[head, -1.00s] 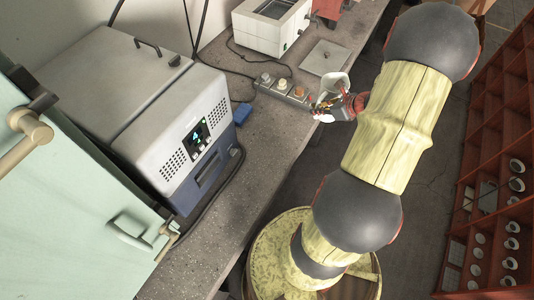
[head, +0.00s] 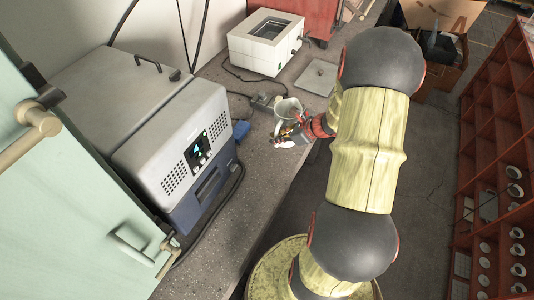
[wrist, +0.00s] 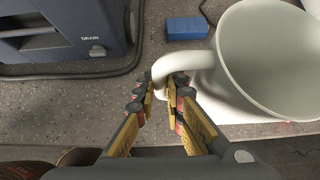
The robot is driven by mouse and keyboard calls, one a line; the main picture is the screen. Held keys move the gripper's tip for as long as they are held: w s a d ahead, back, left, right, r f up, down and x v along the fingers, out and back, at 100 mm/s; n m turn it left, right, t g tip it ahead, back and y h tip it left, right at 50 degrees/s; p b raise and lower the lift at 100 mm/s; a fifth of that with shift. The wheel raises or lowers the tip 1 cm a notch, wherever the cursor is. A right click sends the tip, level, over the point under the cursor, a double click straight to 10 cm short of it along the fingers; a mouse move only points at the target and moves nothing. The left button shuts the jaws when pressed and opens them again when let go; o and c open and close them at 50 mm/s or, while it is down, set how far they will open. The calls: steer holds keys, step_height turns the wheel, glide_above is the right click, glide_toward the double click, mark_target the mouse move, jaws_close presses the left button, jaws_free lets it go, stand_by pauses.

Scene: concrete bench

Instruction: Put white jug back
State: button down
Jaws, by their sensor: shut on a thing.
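The white jug (head: 288,108) is over the bench near its front edge in the head view. In the wrist view the jug (wrist: 275,60) fills the upper right, with its open mouth toward the camera and its handle (wrist: 183,66) on the left. My gripper (wrist: 164,92) is shut on the jug's handle. In the head view my gripper (head: 290,132) is small beside the jug. I cannot tell whether the jug's base touches the bench.
A grey-blue machine (head: 165,130) stands at the left. A blue block (head: 240,129) lies near the jug. A white bath unit (head: 265,42) and a flat grey plate (head: 317,77) are farther back. Dark cables run on the bench (head: 237,215), which has bare room in front. A red shelf (head: 500,120) stands at right.

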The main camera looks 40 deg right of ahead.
step_height(320, 180, down, 8)
steer(key=w+a+b, duration=0.2)
steer(key=b, duration=0.1)
steer(key=shift+w+a, duration=0.35)
steer(key=shift+w, duration=0.05)
steer(key=shift+f+b, duration=0.15)
steer(key=shift+b, duration=0.15)
steer(key=c, duration=1.9)
jaws_free()
